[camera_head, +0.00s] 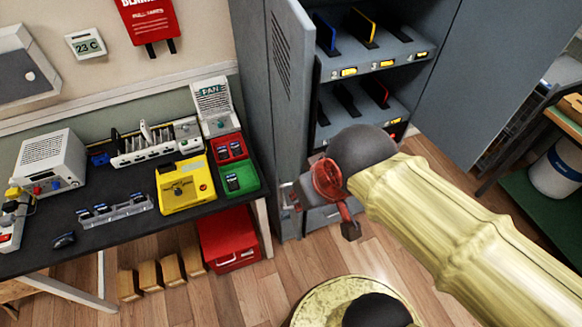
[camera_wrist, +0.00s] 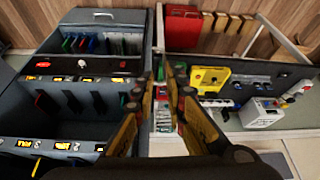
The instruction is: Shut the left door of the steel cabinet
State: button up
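The grey steel cabinet (camera_head: 405,60) stands open at the back in the head view. Its left door (camera_head: 287,65), with a vent grille, is swung out towards me. In the wrist view that door (camera_wrist: 155,40) is a narrow upright strip between the cabinet inside and the bench. In the head view my gripper (camera_head: 330,190) is low in front of the cabinet by the door's lower part, which my arm partly hides.
The right door (camera_head: 470,75) is also open. A dark bench (camera_head: 130,225) with a yellow device (camera_head: 185,185) and red and green trays stands left of the left door. A red box (camera_head: 228,240) sits below it. A green-shelved rack (camera_head: 535,190) is at right.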

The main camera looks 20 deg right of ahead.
jog(key=a+r+g+p, duration=0.1)
jog(key=a+p, duration=0.1)
jog(key=w+a+n+p, duration=0.1)
jog(key=a+p, duration=0.1)
jog(key=a+r+g+p, duration=0.1)
jog(key=a+p, duration=0.1)
jog(key=shift+w+r+g, duration=0.3)
jog(key=shift+w, duration=0.1)
grip_shut()
jog(key=w+a+m+g+h+p, duration=0.3)
jog(key=a+m+h+p, duration=0.15)
jog(key=m, duration=0.85)
jog(key=s+d+f+m+p, duration=0.1)
jog(key=d+f+m+p, duration=0.1)
jog(key=d+f+m, duration=0.4)
jog(key=d+m, duration=0.2)
jog(key=d, duration=0.1)
jog(key=shift+d+f+m, duration=0.25)
jog(key=shift+f+m, duration=0.15)
jog(key=shift+h, duration=0.25)
